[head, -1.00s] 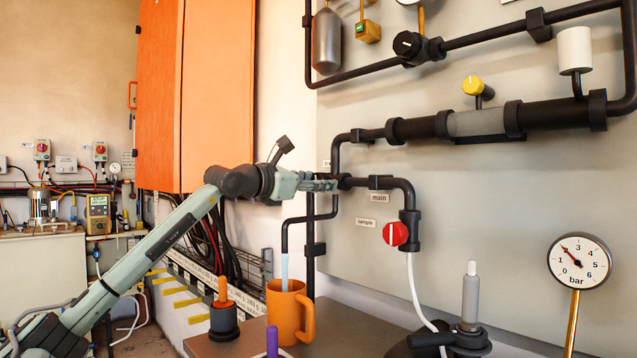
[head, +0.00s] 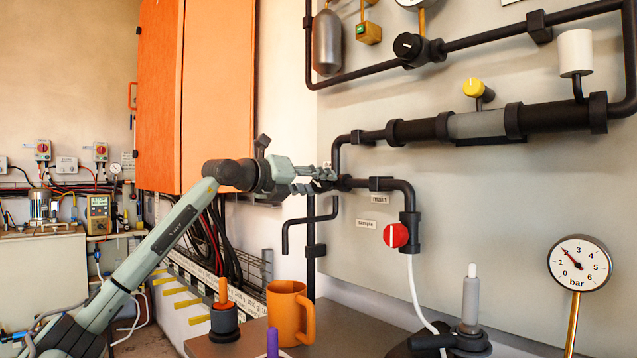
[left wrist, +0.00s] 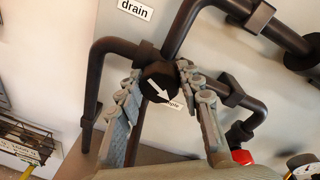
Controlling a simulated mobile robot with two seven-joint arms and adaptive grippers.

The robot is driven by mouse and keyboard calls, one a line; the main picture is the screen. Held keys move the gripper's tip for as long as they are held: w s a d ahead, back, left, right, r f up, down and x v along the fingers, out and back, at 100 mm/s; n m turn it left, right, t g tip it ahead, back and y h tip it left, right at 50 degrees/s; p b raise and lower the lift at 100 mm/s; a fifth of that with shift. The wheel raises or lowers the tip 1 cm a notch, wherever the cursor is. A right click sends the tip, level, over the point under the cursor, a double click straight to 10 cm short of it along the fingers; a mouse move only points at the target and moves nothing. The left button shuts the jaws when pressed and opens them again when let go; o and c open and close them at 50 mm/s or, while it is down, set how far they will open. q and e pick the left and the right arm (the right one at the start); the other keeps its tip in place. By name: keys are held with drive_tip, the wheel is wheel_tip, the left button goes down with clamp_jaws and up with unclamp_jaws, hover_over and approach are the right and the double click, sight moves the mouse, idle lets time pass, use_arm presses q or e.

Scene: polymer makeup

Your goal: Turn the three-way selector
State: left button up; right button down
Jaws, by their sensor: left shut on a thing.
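The three-way selector is a black knob with a white arrow (left wrist: 157,88), seen between my fingers in the left wrist view. Its arrow points to the lower right there, toward a partly covered label ending in "ple". In the head view my left gripper (head: 322,176) hides most of the selector at the pipe junction. My left gripper also shows in the left wrist view (left wrist: 160,76), its two fingers shut on the knob from either side. A "drain" label (left wrist: 135,9) is above. My right gripper is out of view.
An orange mug (head: 290,315) stands on the bench under the open spout pipe (head: 285,240). A red knob (head: 396,235) and a pressure gauge (head: 579,263) are to the right. An orange cabinet (head: 200,90) stands behind my left arm.

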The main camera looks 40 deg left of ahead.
use_arm(q)
drive_tip(key=n, duration=0.4)
drive_tip(key=shift+a+n+h, duration=0.1)
drive_tip(key=shift+n+h, duration=0.3)
idle(0.4)
drive_tip(key=o, duration=1.2)
drive_tip(key=shift+c, duration=0.2)
drive_tip(key=shift+s+a+f, duration=0.1)
drive_tip(key=shift+s+a, duration=0.05)
drive_tip(key=shift+s, duration=0.4)
drive_tip(key=s+r, duration=0.1)
drive_tip(key=s, duration=0.9)
drive_tip(key=shift+s+a+r, duration=0.15)
drive_tip(key=shift+s+a, duration=0.2)
drive_tip(key=shift+s, duration=0.05)
